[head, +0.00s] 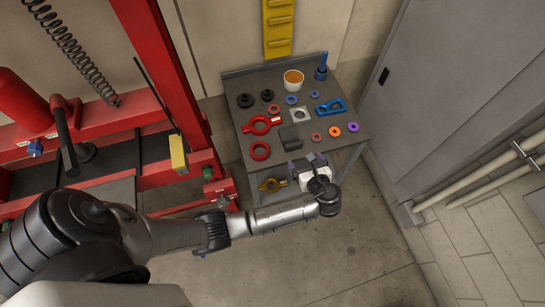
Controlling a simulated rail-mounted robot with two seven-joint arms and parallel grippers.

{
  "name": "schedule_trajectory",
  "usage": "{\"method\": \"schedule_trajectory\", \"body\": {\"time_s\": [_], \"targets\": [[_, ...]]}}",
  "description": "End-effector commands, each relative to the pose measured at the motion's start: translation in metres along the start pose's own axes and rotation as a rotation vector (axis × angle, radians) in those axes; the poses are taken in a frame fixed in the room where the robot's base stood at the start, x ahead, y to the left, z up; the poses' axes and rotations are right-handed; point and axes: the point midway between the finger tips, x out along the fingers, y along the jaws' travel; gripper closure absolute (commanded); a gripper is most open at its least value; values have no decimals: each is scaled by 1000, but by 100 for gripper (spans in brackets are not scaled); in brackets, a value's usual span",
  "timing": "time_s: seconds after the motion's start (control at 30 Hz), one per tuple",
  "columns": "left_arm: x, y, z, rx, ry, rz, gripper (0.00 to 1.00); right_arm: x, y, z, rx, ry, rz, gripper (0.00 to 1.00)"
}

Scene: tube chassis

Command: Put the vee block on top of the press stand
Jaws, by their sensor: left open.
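A dark grey block (290,138), which looks like the vee block, sits on the grey table near the middle of its front half. Its notch is too small to make out. My left gripper (305,163) is at the table's front edge, just in front of the block and apart from it. Its jaws are open and empty, with the fingers pointing toward the tabletop. The red press stand (120,185) stands at the left, with red beams and a dark bed; my left arm covers part of its front. My right gripper is out of view.
The table (235,85) holds several red, blue, orange and black rings, a white cup (293,80), a red ring-shaped tool (261,125) and a blue bracket (330,108). A yellow part (272,184) lies lower down. A grey cabinet (440,90) stands close on the right.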

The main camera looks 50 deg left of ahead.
Motion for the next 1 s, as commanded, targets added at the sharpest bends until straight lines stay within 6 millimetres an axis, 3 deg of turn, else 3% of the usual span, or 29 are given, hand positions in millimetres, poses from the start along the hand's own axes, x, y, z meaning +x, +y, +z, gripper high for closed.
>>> {"method": "schedule_trajectory", "body": {"time_s": [0.17, 0.27, 0.4, 0.57, 0.7, 0.8, 1.0], "targets": [[-2, 4, -4, -24, 18, 0, 6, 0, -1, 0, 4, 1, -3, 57], [-4, 22, -18, -137, 103, 4, 6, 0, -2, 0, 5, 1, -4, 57], [-16, 75, -51, -485, 340, 59, 6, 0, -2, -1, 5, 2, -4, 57], [-46, 144, -72, -973, 622, 234, 6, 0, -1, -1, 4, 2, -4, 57], [-77, 194, -69, -1332, 799, 431, 6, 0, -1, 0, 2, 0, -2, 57], [-98, 220, -61, -1523, 886, 566, 6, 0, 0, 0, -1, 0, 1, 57], [-125, 248, -45, -1735, 975, 750, 6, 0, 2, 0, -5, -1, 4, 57]]}}
